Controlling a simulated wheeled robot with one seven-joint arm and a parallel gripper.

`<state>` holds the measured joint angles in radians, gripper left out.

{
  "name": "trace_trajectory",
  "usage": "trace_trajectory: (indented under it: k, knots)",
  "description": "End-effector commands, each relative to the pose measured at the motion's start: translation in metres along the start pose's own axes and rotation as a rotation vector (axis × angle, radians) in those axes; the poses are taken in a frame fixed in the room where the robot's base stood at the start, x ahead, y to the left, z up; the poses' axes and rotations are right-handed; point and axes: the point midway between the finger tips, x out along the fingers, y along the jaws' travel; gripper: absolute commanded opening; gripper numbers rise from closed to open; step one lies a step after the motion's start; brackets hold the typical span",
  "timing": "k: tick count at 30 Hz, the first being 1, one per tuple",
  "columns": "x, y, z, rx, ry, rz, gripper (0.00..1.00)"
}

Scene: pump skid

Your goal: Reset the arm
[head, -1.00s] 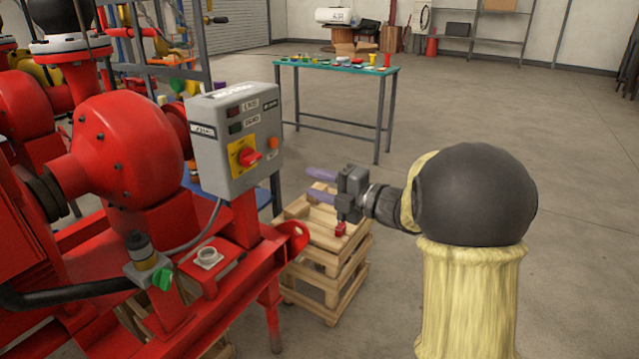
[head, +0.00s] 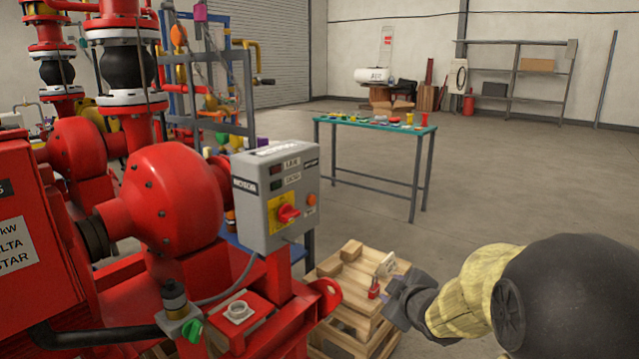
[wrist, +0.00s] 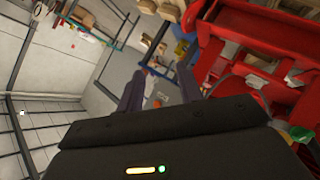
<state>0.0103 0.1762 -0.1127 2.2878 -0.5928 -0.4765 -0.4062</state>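My arm, in a pale yellow sleeve with a dark rounded joint, is at the lower right of the head view. My gripper (head: 405,300) is a dark grey body there, beside the pallet stack; its fingers are not clear in that view. In the wrist view, my gripper (wrist: 161,76) shows two purple fingers spread apart with nothing between them. A grey control box (head: 275,195) with a red switch on a yellow plate stands on the red pump skid, left of the gripper.
Wooden pallets (head: 345,268) are stacked beside the skid, with a red padlock (head: 374,292) and a pale tag (head: 386,264) on top. A teal-topped table (head: 375,128) with small items stands behind. The red skid (head: 170,200) fills the left. Floor at right is open.

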Motion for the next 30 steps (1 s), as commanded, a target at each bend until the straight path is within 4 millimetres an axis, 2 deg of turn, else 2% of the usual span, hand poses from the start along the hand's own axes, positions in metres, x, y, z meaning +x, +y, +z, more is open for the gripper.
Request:
trace_trajectory:
  k: [3,9,15,20,21,30]
  knots:
    - [-0.021,-0.032,0.033,0.216,-0.190,-0.056,0.36]
    - [-0.066,-0.094,0.076,0.545,-0.490,-0.149,0.36]
    - [-0.109,-0.145,0.096,0.769,-0.713,-0.219,0.36]
    - [-0.143,-0.180,0.103,0.915,-0.870,-0.268,0.36]
    - [-0.147,-0.171,0.096,0.917,-0.869,-0.266,0.36]
    - [-0.168,-0.138,0.068,0.910,-0.863,-0.265,0.36]
